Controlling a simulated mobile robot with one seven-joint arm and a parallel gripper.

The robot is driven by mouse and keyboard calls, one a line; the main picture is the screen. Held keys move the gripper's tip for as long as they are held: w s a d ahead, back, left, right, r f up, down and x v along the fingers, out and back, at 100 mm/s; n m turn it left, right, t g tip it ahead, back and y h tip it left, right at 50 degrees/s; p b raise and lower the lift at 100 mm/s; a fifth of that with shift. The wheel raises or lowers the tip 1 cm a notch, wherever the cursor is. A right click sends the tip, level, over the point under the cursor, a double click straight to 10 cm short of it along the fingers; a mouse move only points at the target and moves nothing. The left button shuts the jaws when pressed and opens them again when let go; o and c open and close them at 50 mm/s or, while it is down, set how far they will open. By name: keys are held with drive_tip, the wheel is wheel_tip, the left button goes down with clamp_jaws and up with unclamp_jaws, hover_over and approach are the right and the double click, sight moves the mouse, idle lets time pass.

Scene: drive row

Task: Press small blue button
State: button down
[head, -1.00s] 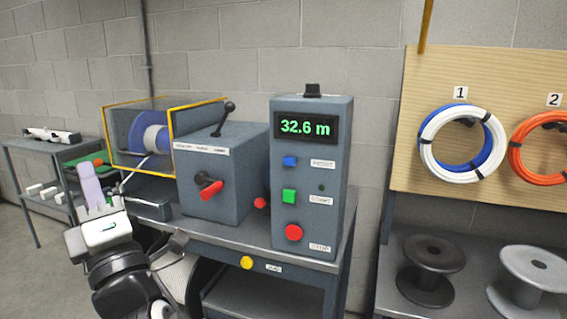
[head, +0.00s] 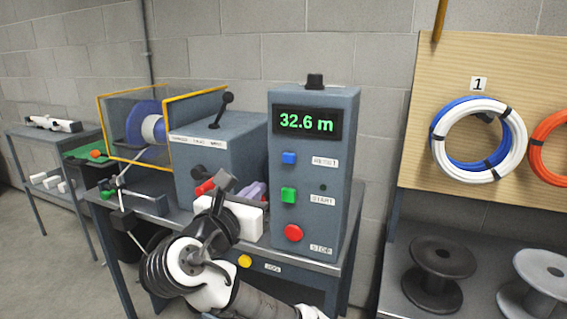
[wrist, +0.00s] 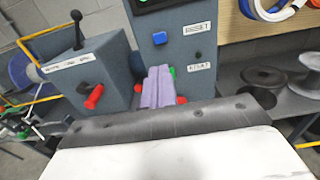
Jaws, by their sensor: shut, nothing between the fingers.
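The small blue button (head: 289,158) is on the front of the grey control box (head: 346,190), below the green "32.6 m" display and above the green button. In the wrist view the blue button (wrist: 160,38) shows near the top, above my gripper's fingers. My gripper (head: 255,191) is at the box's lower left in the head view, below the blue button and apart from it. Its pale purple fingers (wrist: 158,74) are together and empty in the wrist view, and hide part of the green button. My own wrist partly hides the fingers in the head view.
The green button (head: 289,195) and red button (head: 293,233) sit below the blue one. A grey lever box (head: 240,150) with a red handle stands to the left. A yellow button (head: 245,261) is on the bench front. Spools (head: 440,262) stand to the right.

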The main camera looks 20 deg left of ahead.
sight(288, 160)
idle(0.3)
drive_tip(key=w+p, duration=0.1)
drive_tip(key=w, duration=0.3)
drive_tip(key=w+p, duration=0.1)
drive_tip(key=w, duration=0.9)
drive_tip(key=shift+d+p, duration=0.25)
drive_tip(key=shift+p, duration=0.15)
